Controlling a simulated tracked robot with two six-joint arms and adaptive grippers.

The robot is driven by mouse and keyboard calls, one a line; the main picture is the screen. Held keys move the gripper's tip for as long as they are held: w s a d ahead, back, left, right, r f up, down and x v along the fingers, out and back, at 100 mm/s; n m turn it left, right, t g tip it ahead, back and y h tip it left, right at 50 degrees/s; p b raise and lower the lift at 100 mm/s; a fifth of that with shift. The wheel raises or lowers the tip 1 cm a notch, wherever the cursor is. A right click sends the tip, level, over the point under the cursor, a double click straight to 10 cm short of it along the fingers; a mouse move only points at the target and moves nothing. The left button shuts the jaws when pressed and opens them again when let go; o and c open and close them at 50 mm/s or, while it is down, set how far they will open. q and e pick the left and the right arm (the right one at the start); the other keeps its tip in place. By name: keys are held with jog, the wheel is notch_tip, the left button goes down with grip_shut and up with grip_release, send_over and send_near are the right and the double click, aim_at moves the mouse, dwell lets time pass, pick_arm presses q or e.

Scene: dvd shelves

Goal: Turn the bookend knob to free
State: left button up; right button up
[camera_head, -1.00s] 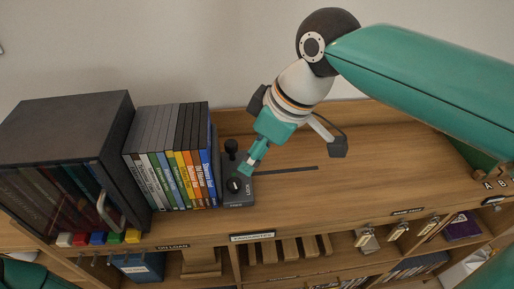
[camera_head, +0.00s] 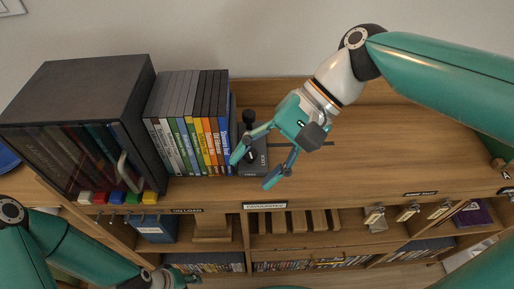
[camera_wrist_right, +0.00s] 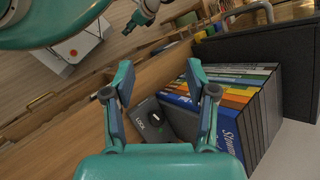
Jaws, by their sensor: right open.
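The dark grey bookend (camera_head: 258,163) stands against the right end of the DVD row, with a black post at its back. Its round black knob (camera_wrist_right: 155,118) shows in the right wrist view with a small white mark, beside the word LOCK on the plate. I cannot tell which setting the mark points to. My right gripper (camera_head: 253,171) is open and empty, its two fingers spread above and around the knob area, apart from it. The fingers also show in the right wrist view (camera_wrist_right: 160,80). My left gripper (camera_head: 176,279) is partly cut off at the bottom edge; its jaws are unclear.
A row of DVDs (camera_head: 190,125) stands left of the bookend, beside a dark glass-fronted cabinet (camera_head: 75,120). The wooden shelf top (camera_head: 400,145) is free to the right.

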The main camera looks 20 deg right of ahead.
jog(key=w+d+m+t+y+p, duration=0.1)
jog(key=w+d+m+t+y, duration=0.2)
jog(key=d+m, duration=0.5)
jog(key=m+t+p, duration=0.1)
jog(key=m+t, duration=0.3)
jog(key=m, duration=0.4)
send_near(253, 153)
jog(key=shift+g, duration=0.3)
jog(key=x, duration=0.9)
jog(key=shift+w+a+p, duration=0.1)
jog(key=shift+w+p, duration=0.15)
jog(key=shift+p, duration=0.05)
grip_shut()
jog(key=m+t+b, duration=0.1)
jog(key=b, duration=0.1)
jog(key=m+t+b, duration=0.1)
jog(key=shift+s+a+f+h+b, duration=0.1)
jog(key=shift+s+f+h+b, duration=0.1)
jog(key=shift+h+b, duration=0.2)
jog(key=shift+r+m+t+h+b, duration=0.15)
jog(key=shift+m+t+h+b, duration=0.2)
jog(key=shift+m+t, duration=0.25)
jog(key=shift+r, duration=0.1)
